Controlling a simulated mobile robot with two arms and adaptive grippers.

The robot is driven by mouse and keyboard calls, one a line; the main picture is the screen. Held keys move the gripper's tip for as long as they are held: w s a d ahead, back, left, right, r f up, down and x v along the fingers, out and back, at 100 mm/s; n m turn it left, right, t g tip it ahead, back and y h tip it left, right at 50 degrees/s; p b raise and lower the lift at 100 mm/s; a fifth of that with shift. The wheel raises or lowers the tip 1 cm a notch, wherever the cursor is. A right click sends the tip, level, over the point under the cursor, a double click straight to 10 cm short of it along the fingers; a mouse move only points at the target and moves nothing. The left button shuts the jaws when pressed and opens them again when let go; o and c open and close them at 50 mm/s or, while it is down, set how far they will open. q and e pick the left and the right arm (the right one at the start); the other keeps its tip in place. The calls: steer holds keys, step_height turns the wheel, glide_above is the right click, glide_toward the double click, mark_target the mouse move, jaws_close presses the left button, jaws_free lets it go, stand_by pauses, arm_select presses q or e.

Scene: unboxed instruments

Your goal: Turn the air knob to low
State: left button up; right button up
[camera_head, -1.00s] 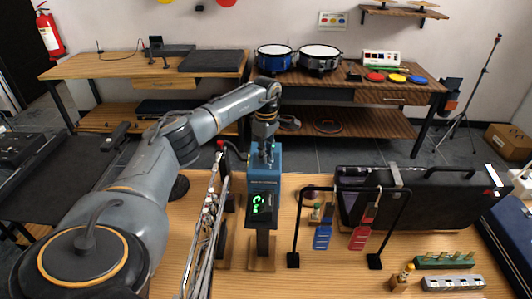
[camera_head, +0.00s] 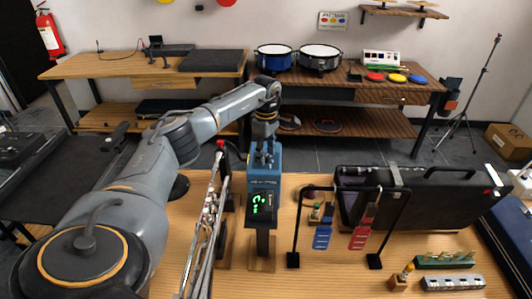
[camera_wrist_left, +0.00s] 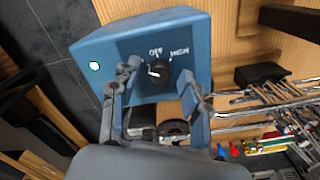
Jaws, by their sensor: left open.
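The blue air unit (camera_head: 264,182) stands upright on a post, with lit green digits on its dark display. In the left wrist view, the same blue unit (camera_wrist_left: 195,28) shows its black air knob (camera_wrist_left: 160,70) on a dark panel. OFF and HIGH are readable above the knob; no LOW label can be read. A white mark shows on the knob's left side. My left gripper (camera_head: 264,156) is over the unit's top. In the wrist view, the open left gripper (camera_wrist_left: 163,98) has one finger on each side of the knob, apart from it. My right gripper is not in view.
A silver flute-like instrument (camera_head: 207,225) stands close left of the unit. Bare wood lies between the unit and the stand.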

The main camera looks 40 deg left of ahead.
mark_target(266, 156)
arm_select(q)
step_height(266, 156, up, 12)
stand_by(0.4)
steer(key=shift+f, duration=0.15)
stand_by(0.3)
